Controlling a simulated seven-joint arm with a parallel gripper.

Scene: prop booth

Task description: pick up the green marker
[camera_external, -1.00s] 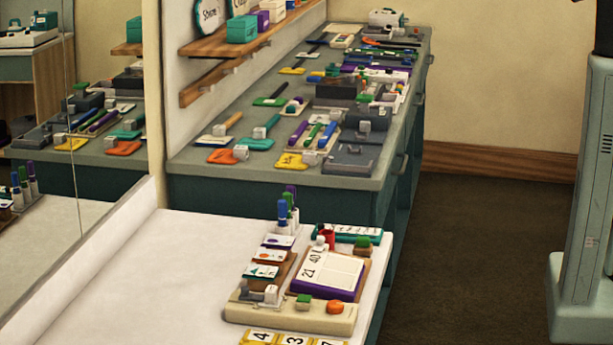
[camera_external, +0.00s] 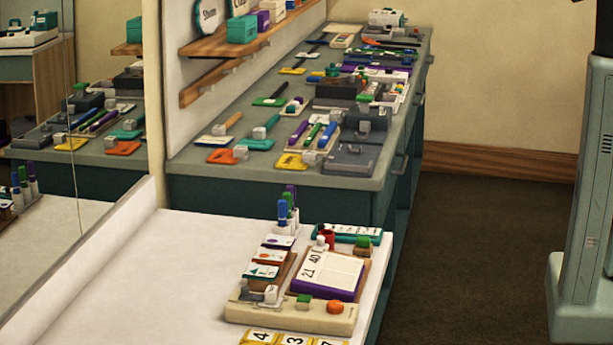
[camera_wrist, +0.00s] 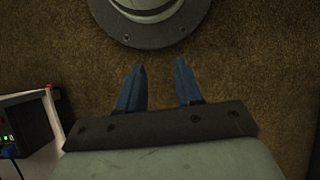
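Green markers show in two places in the external view. One green-capped marker (camera_external: 288,198) stands upright in a cluster, partly hidden behind a blue-capped marker (camera_external: 282,212) and beside a purple-capped one (camera_external: 292,190), on the near white table. Another green marker (camera_external: 312,136) lies between a purple and a blue one in a tray on the far counter. My gripper (camera_wrist: 160,66) shows only in the wrist view, with its two blue fingers apart and nothing between them. It is over brown floor, and no marker is recognisable in that view.
The white table (camera_external: 150,270) has clear room left of the markers. A calendar block (camera_external: 328,275) and a button panel (camera_external: 290,315) stand near them. The counter is crowded. The wrist view shows a round grey bolted base (camera_wrist: 150,20) and a box with lights (camera_wrist: 20,125).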

